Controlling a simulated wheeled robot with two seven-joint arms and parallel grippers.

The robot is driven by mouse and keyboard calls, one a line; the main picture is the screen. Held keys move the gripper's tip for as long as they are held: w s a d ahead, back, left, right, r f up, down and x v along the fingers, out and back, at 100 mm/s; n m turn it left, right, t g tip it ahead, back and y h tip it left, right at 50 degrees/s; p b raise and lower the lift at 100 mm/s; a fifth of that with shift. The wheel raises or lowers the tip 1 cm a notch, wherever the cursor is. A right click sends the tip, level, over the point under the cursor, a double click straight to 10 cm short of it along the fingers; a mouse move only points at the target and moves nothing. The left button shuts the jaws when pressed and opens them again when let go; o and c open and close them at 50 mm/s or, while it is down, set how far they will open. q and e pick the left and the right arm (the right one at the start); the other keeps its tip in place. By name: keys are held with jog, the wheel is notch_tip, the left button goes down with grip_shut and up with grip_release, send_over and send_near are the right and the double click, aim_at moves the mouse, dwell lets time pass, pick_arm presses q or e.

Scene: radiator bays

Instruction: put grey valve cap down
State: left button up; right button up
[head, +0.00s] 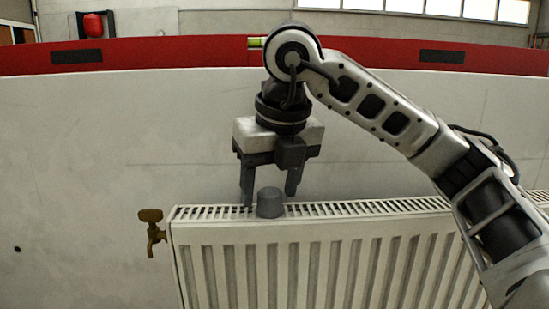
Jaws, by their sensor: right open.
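The grey valve cap (270,203) is a short, dark grey cylinder standing upright on the top grille of the white radiator (330,250), near its left end. My right gripper (269,196) points down over it and is open. One finger is to the left of the cap and the other is to the right, and a gap shows between the right finger and the cap. The left finger's tip is close to the cap; I cannot tell whether it touches. My left gripper is not in view.
A brass valve (151,231) sticks out at the radiator's left end. A pale wall panel (110,150) with a red top band (180,52) stands behind. The radiator's top grille is clear to the right of the cap. A green level vial (255,43) shows on the band.

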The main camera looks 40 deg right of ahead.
pick_arm(q)
jog(key=p, duration=0.1)
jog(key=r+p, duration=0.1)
jog(key=p, duration=0.1)
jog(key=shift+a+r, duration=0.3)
pick_arm(e)
jog(key=v, duration=1.1)
jog(key=shift+r, duration=0.4)
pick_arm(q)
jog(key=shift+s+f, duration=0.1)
pick_arm(e)
jog(key=shift+s, duration=0.15)
